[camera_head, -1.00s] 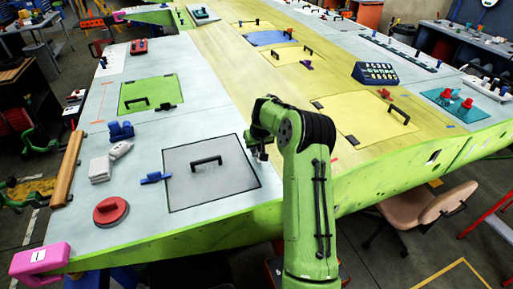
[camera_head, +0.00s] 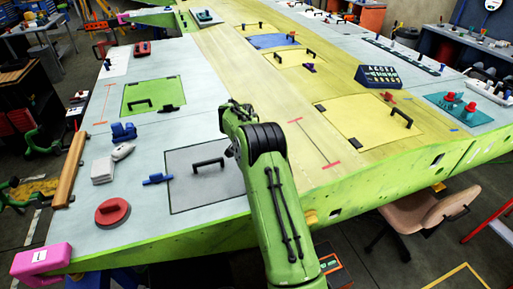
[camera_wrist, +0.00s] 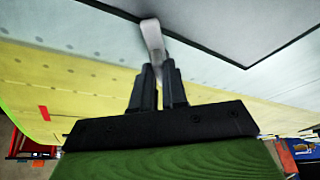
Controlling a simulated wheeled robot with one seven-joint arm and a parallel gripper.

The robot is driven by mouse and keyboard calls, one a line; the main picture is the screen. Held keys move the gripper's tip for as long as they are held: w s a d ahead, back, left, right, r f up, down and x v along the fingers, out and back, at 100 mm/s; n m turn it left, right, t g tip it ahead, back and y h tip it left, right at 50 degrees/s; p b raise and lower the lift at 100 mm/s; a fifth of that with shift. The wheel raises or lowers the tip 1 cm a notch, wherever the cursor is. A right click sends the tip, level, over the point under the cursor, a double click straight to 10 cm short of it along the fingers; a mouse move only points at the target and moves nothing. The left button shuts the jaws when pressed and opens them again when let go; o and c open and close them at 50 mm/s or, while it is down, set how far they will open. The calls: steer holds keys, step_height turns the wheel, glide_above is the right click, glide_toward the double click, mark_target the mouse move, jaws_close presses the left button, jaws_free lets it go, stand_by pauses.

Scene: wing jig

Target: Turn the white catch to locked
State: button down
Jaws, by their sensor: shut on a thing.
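The white catch (camera_wrist: 152,38) is a pale, narrow lever at the top of the wrist view, beside the dark edge line of the grey panel (camera_wrist: 222,22). My gripper (camera_wrist: 158,74) has its two black fingers closed around the catch's near end. In the head view, my gripper (camera_head: 231,151) is mostly hidden by my green arm, at the upper right of the same grey panel (camera_head: 190,189) with a black handle. The catch cannot be made out there. Whether it sits at locked cannot be told.
A blue catch (camera_head: 157,179) sits at the panel's left edge. A red round knob (camera_head: 112,211) and a white block (camera_head: 102,170) lie farther left. A green panel (camera_head: 153,94) is farther back. A yellow panel (camera_head: 365,120) lies to the right.

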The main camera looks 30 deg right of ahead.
steer(key=m+p, duration=0.1)
steer(key=m+g+p, duration=0.1)
steer(key=m+p, duration=0.1)
steer(key=shift+w+a+r+m, duration=0.15)
steer(key=shift+w+m, duration=0.1)
steer(key=shift+m, duration=0.05)
steer(key=shift+w+m+g+p, duration=0.2)
steer(key=shift+m+g+p, duration=0.7)
steer(key=shift+m, duration=1)
steer(key=shift+f+m, duration=0.2)
steer(key=shift+m, duration=0.1)
steer(key=c, duration=1.2)
jaws_free()
steer(key=shift+o, duration=0.2)
